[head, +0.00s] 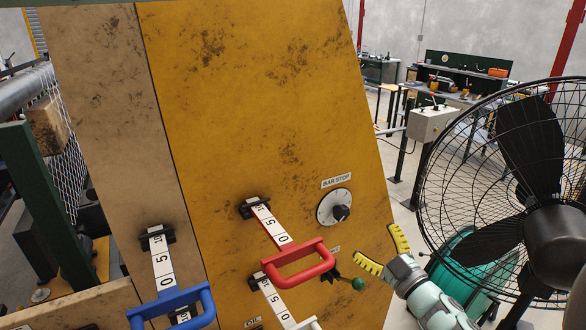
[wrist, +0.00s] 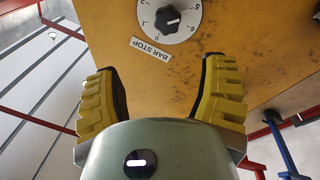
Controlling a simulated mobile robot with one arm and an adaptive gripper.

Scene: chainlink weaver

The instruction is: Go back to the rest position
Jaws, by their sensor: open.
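My gripper (head: 386,252) has yellow ribbed fingers and stands at the lower right of the yellow machine panel (head: 250,110) in the head view. It is open, and nothing shows between its fingers. In the wrist view the two fingers (wrist: 160,100) are spread wide apart. The black BAR STOP knob (head: 341,212) with its white dial is up and left of the gripper. In the wrist view the knob (wrist: 172,20) shows beyond the fingertips, apart from them. A green-tipped lever (head: 358,284) is just left of and below the fingers; I cannot tell if they touch.
A red handle (head: 299,264) and a blue handle (head: 172,309) stick out from the machine on numbered scales. A large black fan (head: 556,232) stands close to the right of my arm. A grey control box (head: 432,124) and workbenches are farther back.

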